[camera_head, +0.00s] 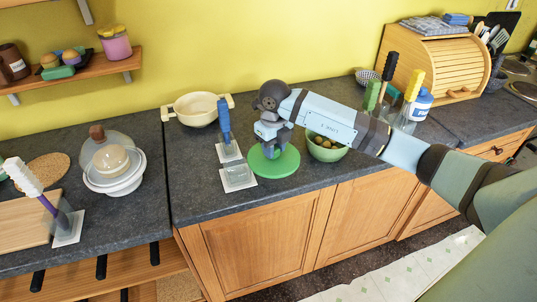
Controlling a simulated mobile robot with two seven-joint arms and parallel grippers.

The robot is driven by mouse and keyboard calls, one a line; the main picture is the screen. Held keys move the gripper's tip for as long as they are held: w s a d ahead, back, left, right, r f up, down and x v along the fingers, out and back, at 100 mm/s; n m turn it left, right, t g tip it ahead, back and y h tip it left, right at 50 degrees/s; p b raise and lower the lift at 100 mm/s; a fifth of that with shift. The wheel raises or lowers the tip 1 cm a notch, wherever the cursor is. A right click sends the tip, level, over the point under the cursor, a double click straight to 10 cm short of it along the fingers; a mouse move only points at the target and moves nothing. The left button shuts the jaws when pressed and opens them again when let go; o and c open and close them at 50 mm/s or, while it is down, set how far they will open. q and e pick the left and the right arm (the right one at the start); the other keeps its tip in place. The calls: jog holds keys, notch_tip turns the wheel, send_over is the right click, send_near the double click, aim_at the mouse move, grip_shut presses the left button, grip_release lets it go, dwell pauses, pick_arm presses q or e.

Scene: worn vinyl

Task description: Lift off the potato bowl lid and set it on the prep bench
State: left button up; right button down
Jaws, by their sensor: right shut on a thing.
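The green potato bowl (332,153) stands on the dark grey prep bench (205,193), uncovered, with several brown potatoes (322,142) in it. Its round green lid (286,169) is off the bowl, to its left, flat and level at or just above the bench top. I cannot tell whether the lid touches the bench. My right gripper (274,149) points down over the lid's middle and is shut on the lid's knob, which is mostly hidden by the fingers. My left gripper is not in view.
Left of the lid are a clear container on a pale mat (238,177), a blue-handled tool (223,120) and a cream pot (196,109). White bowls (115,183) stand farther left. Tools in holders and a wooden bread box (437,62) stand right. Bare bench lies in front of the lid.

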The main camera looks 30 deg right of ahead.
jog(key=m, duration=0.1)
jog(key=d+m, duration=0.1)
jog(key=shift+w+f+m, duration=0.25)
jog(key=shift+f+m, duration=0.05)
jog(key=shift+f, duration=0.1)
jog(key=shift+w+d+m, duration=0.1)
jog(key=shift+d+m, duration=0.1)
jog(key=shift+m, duration=0.3)
jog(key=shift+f+b, duration=0.95)
jog(key=shift+f, duration=0.2)
jog(key=shift+f+b, duration=0.8)
jog(key=shift+f, duration=0.5)
jog(key=shift+f+b, duration=0.35)
jog(key=shift+f, duration=0.25)
jog(key=c, duration=0.7)
grip_release()
jog(key=shift+c, duration=0.2)
